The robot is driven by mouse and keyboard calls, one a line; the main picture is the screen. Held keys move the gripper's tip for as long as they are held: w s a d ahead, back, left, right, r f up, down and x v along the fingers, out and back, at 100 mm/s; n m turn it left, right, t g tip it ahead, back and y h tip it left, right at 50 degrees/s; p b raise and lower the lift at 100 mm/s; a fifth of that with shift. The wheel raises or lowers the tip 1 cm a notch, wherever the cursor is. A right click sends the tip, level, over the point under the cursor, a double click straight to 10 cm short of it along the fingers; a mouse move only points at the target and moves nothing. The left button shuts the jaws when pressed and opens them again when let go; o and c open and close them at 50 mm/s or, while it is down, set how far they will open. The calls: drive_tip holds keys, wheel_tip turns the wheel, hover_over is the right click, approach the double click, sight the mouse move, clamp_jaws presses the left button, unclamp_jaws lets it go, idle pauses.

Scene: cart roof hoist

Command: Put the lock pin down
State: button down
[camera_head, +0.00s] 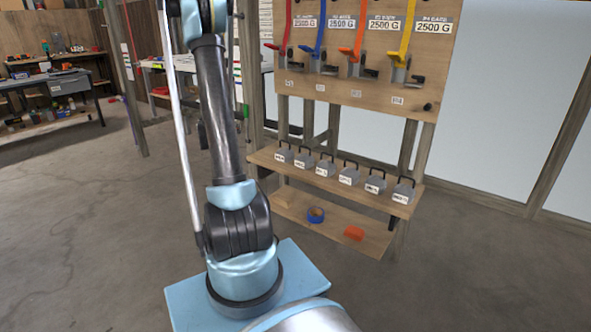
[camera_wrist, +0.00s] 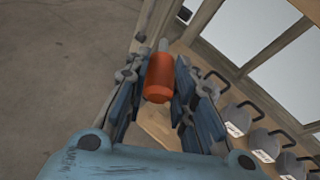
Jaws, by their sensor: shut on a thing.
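The lock pin (camera_wrist: 159,78) shows in the wrist view as an orange-red cylindrical grip with a short grey metal shaft at its far end. My gripper (camera_wrist: 161,66) is shut on the orange grip, with one blue-grey finger on each side. The pin is held clear, with the wooden stand below and behind it. What the shaft's tip is close to is hard to tell. In the head view my gripper and the pin are out of frame; my arm rises past the top edge.
A wooden stand has a pegboard (camera_head: 352,84) with coloured levers. Its shelf (camera_head: 257,156) bears a row of grey weights (camera_head: 348,174).

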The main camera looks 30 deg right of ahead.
drive_tip(key=s+d+m+g+h, duration=0.25)
drive_tip(key=s+d, duration=0.25)
drive_tip(key=d, duration=0.8)
drive_tip(key=s+d+m+g+h, duration=0.1)
drive_tip(key=s+d+m+g, duration=0.25)
drive_tip(key=d, duration=1.05)
wheel_tip(320, 180, down, 10)
drive_tip(key=t, duration=0.1)
drive_tip(key=shift+s+f+n, duration=0.15)
drive_tip(key=shift+s+n, duration=0.25)
drive_tip(key=shift+s, duration=0.05)
drive_tip(key=shift+a+f, duration=0.1)
drive_tip(key=shift+f, duration=0.3)
drive_tip(key=c, duration=1.3)
unclamp_jaws()
drive_tip(key=shift+c, duration=0.2)
drive_tip(key=shift+r, duration=0.1)
